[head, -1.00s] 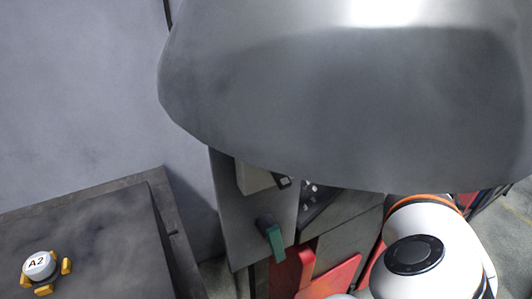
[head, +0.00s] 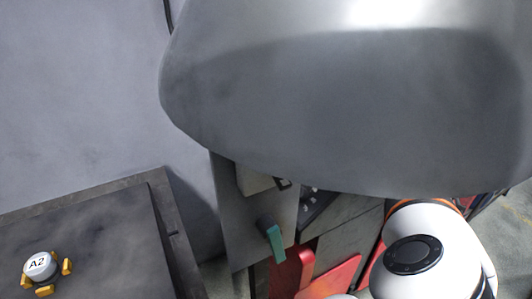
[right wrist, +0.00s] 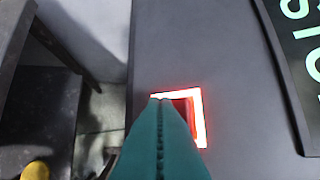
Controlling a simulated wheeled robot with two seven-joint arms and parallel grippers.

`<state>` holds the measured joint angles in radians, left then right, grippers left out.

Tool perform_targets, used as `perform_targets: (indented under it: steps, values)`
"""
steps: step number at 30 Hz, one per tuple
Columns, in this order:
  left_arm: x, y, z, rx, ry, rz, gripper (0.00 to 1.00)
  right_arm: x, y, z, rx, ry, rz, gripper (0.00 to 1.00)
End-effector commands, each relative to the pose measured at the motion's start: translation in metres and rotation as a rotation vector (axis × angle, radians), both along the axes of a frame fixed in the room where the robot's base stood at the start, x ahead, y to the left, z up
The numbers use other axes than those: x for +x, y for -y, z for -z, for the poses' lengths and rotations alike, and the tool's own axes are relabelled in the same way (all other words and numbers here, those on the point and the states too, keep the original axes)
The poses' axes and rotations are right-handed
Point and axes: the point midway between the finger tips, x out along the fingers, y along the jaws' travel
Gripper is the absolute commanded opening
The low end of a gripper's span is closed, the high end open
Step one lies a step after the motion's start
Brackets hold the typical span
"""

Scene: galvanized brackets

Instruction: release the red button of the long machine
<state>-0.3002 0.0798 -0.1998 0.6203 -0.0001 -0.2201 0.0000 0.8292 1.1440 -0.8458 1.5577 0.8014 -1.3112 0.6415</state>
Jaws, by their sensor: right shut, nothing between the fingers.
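The red button (right wrist: 197,113) is in the right wrist view, a square with a brightly lit red rim set in the long machine's flat grey face (right wrist: 231,75). My right gripper (right wrist: 160,102) is shut, its teal fingers pressed together and empty. The fingertips overlap the button's upper left part and hide its lower left. I cannot tell whether they touch it. In the head view my white right arm (head: 445,265) is at the lower right; the button and right gripper cannot be made out there. My left gripper is not in view.
A large grey rounded hood (head: 340,110) fills the head view's upper right. Below it is a grey panel (head: 235,225) with a green handle (head: 275,243) and red parts (head: 330,280).

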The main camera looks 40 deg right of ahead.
Motion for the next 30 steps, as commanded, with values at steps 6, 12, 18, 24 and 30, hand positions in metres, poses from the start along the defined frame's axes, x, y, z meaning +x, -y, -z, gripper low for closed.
perform_targets:
  steps: [6,12,18,24,30]
  values:
    - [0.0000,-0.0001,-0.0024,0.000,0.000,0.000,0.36,-0.0011,0.0029,0.0033,-0.001,-0.001,0.001,0.00]
    - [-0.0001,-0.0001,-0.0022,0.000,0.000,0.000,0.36,-0.0011,0.0030,0.0034,-0.001,-0.001,0.001,0.00]
    - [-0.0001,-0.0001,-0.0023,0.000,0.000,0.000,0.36,-0.0015,0.0039,0.0047,-0.001,-0.001,0.001,0.00]
    - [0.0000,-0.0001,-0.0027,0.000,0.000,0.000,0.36,-0.0016,0.0042,0.0050,-0.001,-0.001,0.001,0.00]
    - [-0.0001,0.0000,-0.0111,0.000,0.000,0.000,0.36,-0.0007,0.0019,-0.0006,-0.001,-0.001,0.001,0.00]
